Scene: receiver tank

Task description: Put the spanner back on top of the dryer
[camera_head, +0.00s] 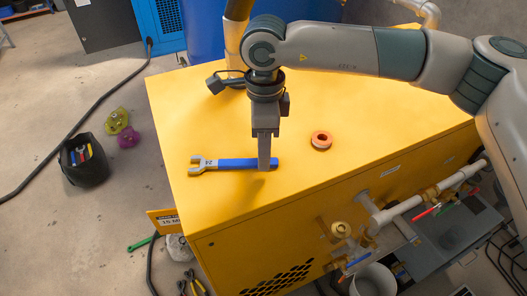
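The spanner (232,163) has a blue handle and a grey open-ended head marked 24. It appears to lie flat on the yellow top of the dryer (300,115), near the left front, with its head to the left. My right gripper (264,167) points down at the right part of the blue handle, and its fingers cover a short piece of it. The fingers are seen edge-on, so I cannot tell whether they are closed on the handle or open around it. My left gripper is not in view.
An orange ring (321,140) lies on the dryer top, right of the gripper. A blue tank (205,32) stands behind. Pipes and valves (400,208) run along the dryer's front right side. A black bucket (84,160) with tools stands on the floor at left.

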